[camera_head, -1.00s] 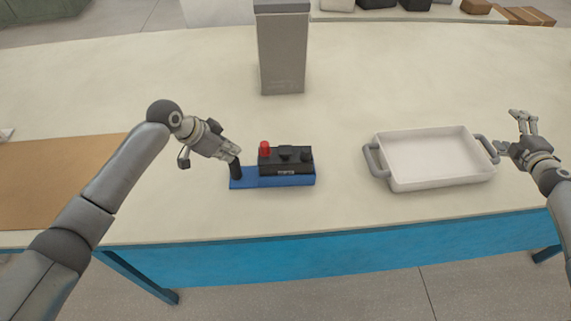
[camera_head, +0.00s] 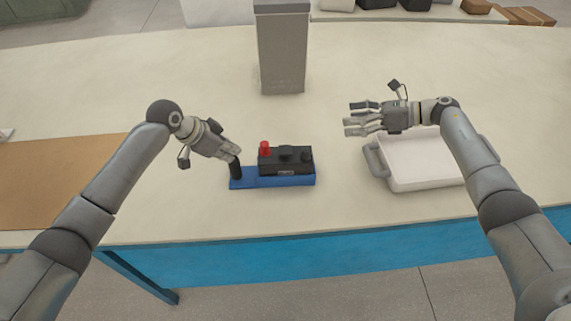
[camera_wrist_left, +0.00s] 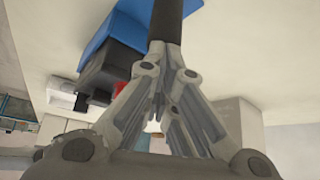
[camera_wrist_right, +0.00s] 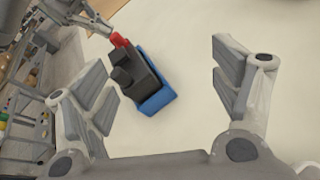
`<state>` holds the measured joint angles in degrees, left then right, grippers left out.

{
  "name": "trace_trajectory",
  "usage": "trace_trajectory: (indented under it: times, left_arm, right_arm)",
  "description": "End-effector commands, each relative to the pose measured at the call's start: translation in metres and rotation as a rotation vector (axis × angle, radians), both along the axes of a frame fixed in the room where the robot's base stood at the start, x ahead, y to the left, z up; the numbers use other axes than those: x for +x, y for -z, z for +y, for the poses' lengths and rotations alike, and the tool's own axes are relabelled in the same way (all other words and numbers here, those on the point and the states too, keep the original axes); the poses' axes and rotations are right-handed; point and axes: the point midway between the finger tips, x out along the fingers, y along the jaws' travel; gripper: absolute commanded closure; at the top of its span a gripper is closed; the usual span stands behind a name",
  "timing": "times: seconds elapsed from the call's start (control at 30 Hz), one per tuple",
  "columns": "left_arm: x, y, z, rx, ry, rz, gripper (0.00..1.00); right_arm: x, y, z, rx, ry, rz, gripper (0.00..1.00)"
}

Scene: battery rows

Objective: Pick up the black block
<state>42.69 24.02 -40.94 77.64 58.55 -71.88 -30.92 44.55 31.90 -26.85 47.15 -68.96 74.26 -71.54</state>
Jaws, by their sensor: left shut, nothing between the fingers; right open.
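The black block (camera_head: 285,160) has a red knob and dark knobs on top. It sits on a blue base (camera_head: 243,183), left of the white tray. A dark upright post (camera_head: 236,170) stands at the base's left end. My left gripper (camera_head: 232,153) is shut at the top of this post, left of the block; in the left wrist view the dark post (camera_wrist_left: 166,18) runs off from its fingertips. My right gripper (camera_head: 350,118) is open and empty, above and right of the block. In the right wrist view the block (camera_wrist_right: 135,73) lies beyond the open fingers.
A white tray (camera_head: 425,182) with grey handles stands at the right, partly behind my right arm. A tall grey box (camera_head: 282,55) stands behind the block. A brown mat (camera_head: 50,180) lies at the left. The table between the block and the tray is clear.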

Motion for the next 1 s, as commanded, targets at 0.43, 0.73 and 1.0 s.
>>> trace_trajectory:
  times: [0.43,0.73,1.0]
  left_arm:
    - [-0.006,0.011,0.002,0.011,0.002,0.021,1.00]
    - [-0.006,0.011,0.001,0.011,0.002,0.021,1.00]
    - [-0.006,0.011,0.002,0.011,0.002,0.021,1.00]
  right_arm:
    - [-0.044,0.026,0.079,-0.092,-0.411,-0.269,0.17]
    - [-0.043,0.045,0.126,-0.091,-0.416,-0.273,0.17]
    - [-0.042,0.053,0.146,-0.091,-0.416,-0.273,0.17]
